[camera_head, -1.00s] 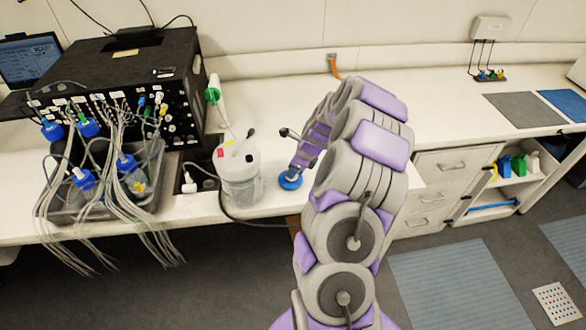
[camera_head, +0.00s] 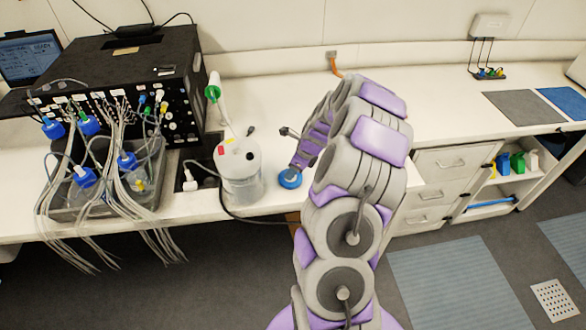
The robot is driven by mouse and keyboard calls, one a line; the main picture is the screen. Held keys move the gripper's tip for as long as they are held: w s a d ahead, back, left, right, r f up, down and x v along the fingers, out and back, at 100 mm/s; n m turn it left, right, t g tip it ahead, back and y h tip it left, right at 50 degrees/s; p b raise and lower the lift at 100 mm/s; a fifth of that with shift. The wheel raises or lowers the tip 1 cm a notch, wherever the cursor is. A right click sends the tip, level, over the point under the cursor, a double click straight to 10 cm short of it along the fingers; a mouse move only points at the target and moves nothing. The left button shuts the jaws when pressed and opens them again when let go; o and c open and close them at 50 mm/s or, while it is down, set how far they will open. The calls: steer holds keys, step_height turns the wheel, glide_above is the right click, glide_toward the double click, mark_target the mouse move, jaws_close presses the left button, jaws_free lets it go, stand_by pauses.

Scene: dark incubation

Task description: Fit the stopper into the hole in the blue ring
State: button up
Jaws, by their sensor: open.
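The blue ring (camera_head: 290,179) lies on the white bench near its front edge, just right of the white canister. My gripper (camera_head: 298,165) is open and points down right beside and above the ring. Its fingertips are small and dark here, and I cannot tell whether they touch the ring. I cannot make out the stopper for certain. Something small and dark shows around the ring's middle, but I cannot tell if it is the stopper or the hole. My arm hides the bench to the right of the ring.
A grey tray (camera_head: 148,190) of bottles and the black instrument (camera_head: 125,75) are further left.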

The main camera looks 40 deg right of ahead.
steer(key=p+v, duration=0.2)
steer(key=v, duration=1.5)
steer(key=shift+d+p, duration=0.15)
steer(key=shift+p, duration=0.2)
steer(key=shift+f, duration=0.1)
